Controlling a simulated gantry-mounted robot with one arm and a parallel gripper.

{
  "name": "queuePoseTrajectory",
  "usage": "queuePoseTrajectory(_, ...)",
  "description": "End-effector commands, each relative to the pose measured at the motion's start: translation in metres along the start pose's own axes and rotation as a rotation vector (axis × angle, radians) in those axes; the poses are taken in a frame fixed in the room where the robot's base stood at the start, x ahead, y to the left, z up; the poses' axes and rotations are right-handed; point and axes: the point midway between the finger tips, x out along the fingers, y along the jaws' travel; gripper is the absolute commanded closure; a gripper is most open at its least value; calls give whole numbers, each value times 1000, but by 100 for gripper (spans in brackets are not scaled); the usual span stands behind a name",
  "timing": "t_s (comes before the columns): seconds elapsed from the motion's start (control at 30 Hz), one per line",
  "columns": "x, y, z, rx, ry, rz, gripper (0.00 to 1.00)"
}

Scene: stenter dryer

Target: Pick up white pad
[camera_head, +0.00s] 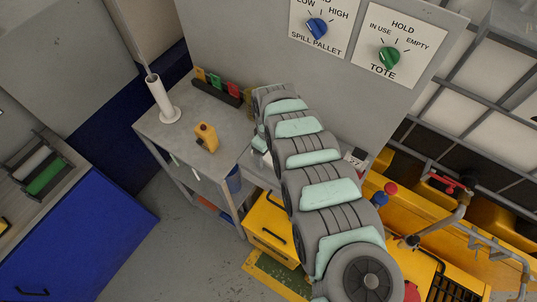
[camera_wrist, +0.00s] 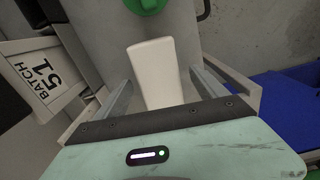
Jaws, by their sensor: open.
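The white pad (camera_wrist: 155,72) is a pale, upright block in the middle of the wrist view. My gripper (camera_wrist: 160,88) is open, with one finger on each side of the pad. A gap shows between the pad and each finger, and the pad's lower end is hidden behind the gripper's dark edge. I cannot tell whether the pad is fully between the fingertips. In the head view my arm reaches over the grey bench (camera_head: 215,165); my fingers and the pad cannot be made out there.
A green part (camera_wrist: 146,4) is above the pad.

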Motion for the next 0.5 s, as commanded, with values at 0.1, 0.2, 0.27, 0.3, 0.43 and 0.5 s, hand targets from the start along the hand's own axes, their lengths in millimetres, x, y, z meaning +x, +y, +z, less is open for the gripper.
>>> queuePoseTrajectory(0.1, 5, 0, 0, 0, 0, 1, 18)
queuePoseTrajectory(0.2, 5, 1, 0, 0, 0, 2, 18)
queuePoseTrajectory(0.27, 4, 1, 0, 0, 0, 2, 18)
queuePoseTrajectory(0.3, 4, 1, 0, 0, 0, 2, 19)
queuePoseTrajectory(0.43, 4, 1, 0, 1, 0, 2, 30)
queuePoseTrajectory(0.5, 4, 1, 0, 1, 0, 2, 35)
